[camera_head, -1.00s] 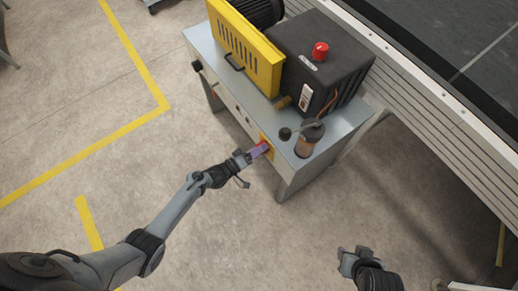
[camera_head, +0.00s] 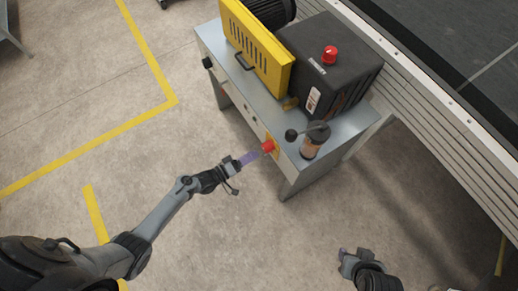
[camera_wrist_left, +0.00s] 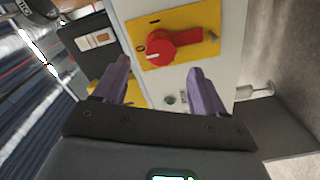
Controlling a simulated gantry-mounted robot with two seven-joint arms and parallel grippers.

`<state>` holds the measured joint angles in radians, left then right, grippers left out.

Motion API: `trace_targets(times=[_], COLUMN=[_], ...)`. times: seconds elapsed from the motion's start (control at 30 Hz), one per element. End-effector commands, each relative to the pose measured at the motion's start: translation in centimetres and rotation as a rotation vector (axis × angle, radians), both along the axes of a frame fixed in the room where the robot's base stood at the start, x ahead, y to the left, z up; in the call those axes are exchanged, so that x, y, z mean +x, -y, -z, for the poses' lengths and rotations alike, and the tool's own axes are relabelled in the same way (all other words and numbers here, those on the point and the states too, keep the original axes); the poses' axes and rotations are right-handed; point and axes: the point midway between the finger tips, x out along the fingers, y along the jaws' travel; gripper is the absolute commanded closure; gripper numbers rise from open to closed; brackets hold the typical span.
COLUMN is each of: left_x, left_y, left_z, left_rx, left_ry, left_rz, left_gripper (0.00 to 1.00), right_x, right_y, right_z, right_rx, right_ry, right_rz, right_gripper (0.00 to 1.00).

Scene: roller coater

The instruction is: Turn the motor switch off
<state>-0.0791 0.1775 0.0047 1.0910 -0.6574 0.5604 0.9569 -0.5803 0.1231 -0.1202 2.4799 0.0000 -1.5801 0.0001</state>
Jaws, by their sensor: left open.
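The motor switch (camera_head: 267,146) is a red rotary knob on a yellow plate on the front of the grey machine cabinet (camera_head: 245,125). In the left wrist view the red knob (camera_wrist_left: 172,48) lies crosswise on its plate. An "0" mark is at its left end and an "I" mark is above it; its handle bar points right, away from the "0". My left gripper (camera_head: 250,157) is open and empty, its purple fingers facing the knob with a small gap. My right gripper (camera_head: 358,258) is low at the right, far from the switch; its jaws are unclear.
A yellow guard (camera_head: 257,48) and a dark box with a red button (camera_head: 330,54) stand on the cabinet. A jar (camera_head: 315,140) sits near its front corner, above the switch. A long conveyor (camera_head: 440,60) runs at the right. The floor before the cabinet is clear.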

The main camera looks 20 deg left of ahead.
Motion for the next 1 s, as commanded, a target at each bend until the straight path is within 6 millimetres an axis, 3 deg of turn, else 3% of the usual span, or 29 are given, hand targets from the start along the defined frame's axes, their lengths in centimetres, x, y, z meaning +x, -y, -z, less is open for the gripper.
trace_targets(times=[0.3,0.83,1.0], left_x=[-3.0,-3.4,-5.1], left_y=[-2.0,-2.2,-2.0], left_z=[-0.1,0.0,1.0], left_rx=[0.000,0.000,-0.003], left_ry=[0.002,0.002,-0.030], left_rz=[0.000,0.000,-0.001], left_gripper=[0.29,0.29,0.29], right_x=[0.0,0.0,0.0], right_y=[0.0,-0.1,-0.1], right_z=[-0.8,-0.8,-1.0], right_rx=[0.000,0.004,0.005], right_ry=[0.000,0.000,0.000], right_rz=[0.000,0.003,0.004], right_gripper=[0.57,0.57,0.57])
